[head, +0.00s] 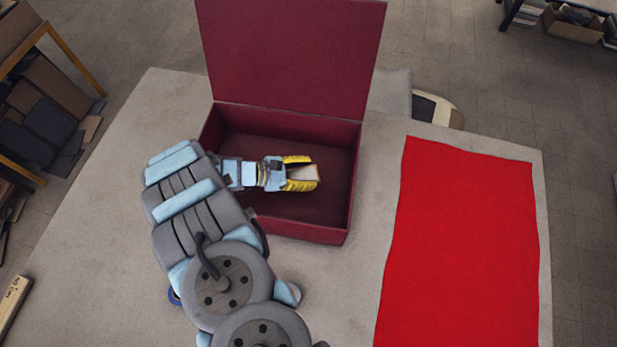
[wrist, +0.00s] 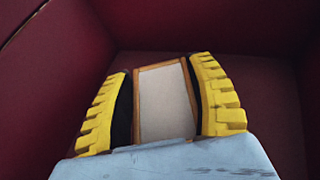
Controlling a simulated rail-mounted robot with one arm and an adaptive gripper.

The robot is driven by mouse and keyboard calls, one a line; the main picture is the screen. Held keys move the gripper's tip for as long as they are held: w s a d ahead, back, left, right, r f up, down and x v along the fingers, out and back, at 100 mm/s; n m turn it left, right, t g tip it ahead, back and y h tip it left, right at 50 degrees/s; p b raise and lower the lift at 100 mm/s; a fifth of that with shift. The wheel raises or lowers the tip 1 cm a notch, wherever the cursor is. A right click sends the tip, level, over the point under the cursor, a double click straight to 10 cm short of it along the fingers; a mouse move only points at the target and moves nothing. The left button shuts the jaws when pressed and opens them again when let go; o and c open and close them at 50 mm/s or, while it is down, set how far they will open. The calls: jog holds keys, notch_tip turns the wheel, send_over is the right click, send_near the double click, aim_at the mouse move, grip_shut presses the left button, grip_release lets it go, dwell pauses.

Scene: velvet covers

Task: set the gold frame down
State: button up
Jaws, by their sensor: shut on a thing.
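The gold frame (wrist: 165,102) is a small upright-looking rectangle with a thin gold-brown border and a pale middle. In the wrist view it sits between the two yellow fingers of my gripper (wrist: 166,98), which is shut on it by its left and right sides. In the head view the frame (head: 303,173) shows as a pale patch between the yellow fingers of my gripper (head: 302,174). Both are within the outline of the open dark red box (head: 352,190). I cannot tell whether the frame touches the box floor.
The box's lid (head: 290,50) stands open at the back. A bright red cloth (head: 460,240) lies flat on the right of the pale table (head: 90,220). The table is bare at left and between box and cloth. Shelves with boxes stand beyond the left edge.

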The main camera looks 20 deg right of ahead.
aim_at(309, 178)
jog(key=shift+w+d+f, duration=0.15)
jog(key=shift+f, duration=1.6)
jog(key=shift+f+p, duration=0.3)
jog(key=shift+f, duration=0.15)
jog(key=shift+f, duration=0.2)
jog(key=o, duration=1.1)
jog(key=shift+r, duration=0.2)
jog(key=shift+r+b, duration=0.4)
jog(key=shift+b, duration=0.05)
jog(key=v, duration=0.7)
jog(key=shift+a+r, duration=0.2)
jog(key=shift+a, duration=0.1)
